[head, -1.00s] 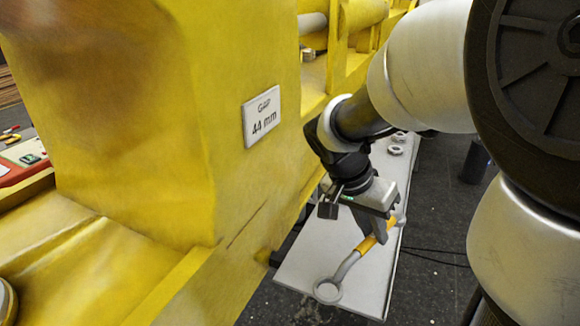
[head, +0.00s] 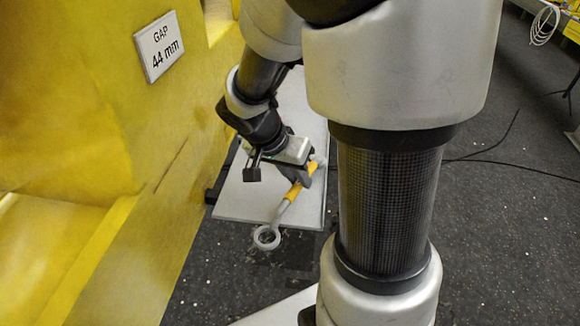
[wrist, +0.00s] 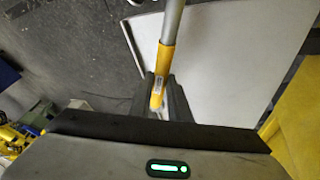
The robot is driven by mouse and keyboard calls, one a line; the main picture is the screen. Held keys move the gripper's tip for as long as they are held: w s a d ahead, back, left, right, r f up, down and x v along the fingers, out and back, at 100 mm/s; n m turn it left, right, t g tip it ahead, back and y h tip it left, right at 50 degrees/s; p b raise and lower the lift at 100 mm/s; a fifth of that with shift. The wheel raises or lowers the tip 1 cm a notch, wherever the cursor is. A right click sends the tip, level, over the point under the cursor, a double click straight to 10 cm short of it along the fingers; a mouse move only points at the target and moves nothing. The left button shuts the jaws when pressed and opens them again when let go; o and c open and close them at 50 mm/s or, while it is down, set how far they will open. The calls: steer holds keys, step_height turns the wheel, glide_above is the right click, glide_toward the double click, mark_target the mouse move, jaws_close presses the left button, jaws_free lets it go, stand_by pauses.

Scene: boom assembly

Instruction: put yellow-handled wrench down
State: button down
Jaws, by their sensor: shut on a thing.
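The yellow-handled wrench (head: 288,201) has a grey shaft and a grey ring end. My gripper (head: 299,178) is shut on its yellow handle, over the near part of a pale grey table (head: 238,198). The ring end points toward the camera and shows past the table's near edge in the head view. In the wrist view, the wrench (wrist: 166,60) runs up out of the picture from between the fingers (wrist: 163,98), with the table (wrist: 225,65) behind it. I cannot tell how far the wrench is above the tabletop.
A large yellow boom structure (head: 60,110) stands close along the table's left side. It carries a white sign (head: 158,46) reading "GAP 44 mm". Dark floor (head: 490,240) with cables lies to the right. My own arm hides part of the table's right side.

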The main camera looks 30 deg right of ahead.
steer(key=shift+f+b, duration=0.55)
steer(key=shift+b, duration=0.2)
steer(key=shift+r, duration=0.1)
steer(key=c, duration=1.7)
jaws_free()
steer(key=shift+o, duration=0.2)
steer(key=shift+r+p, duration=0.45)
steer(key=shift+p, duration=0.3)
steer(key=w+v, duration=0.1)
steer(key=v, duration=1)
steer(key=s+a+r+n+t+y+p, duration=0.1)
steer(key=s+a+r+n+t+y, duration=0.3)
steer(key=s+n, duration=0.6)
step_height(320, 180, up, 3)
steer(key=shift+s+a+f+n+t+y, duration=0.15)
steer(key=shift+s+a+n+t+y, duration=0.25)
steer(key=shift+a, duration=0.65)
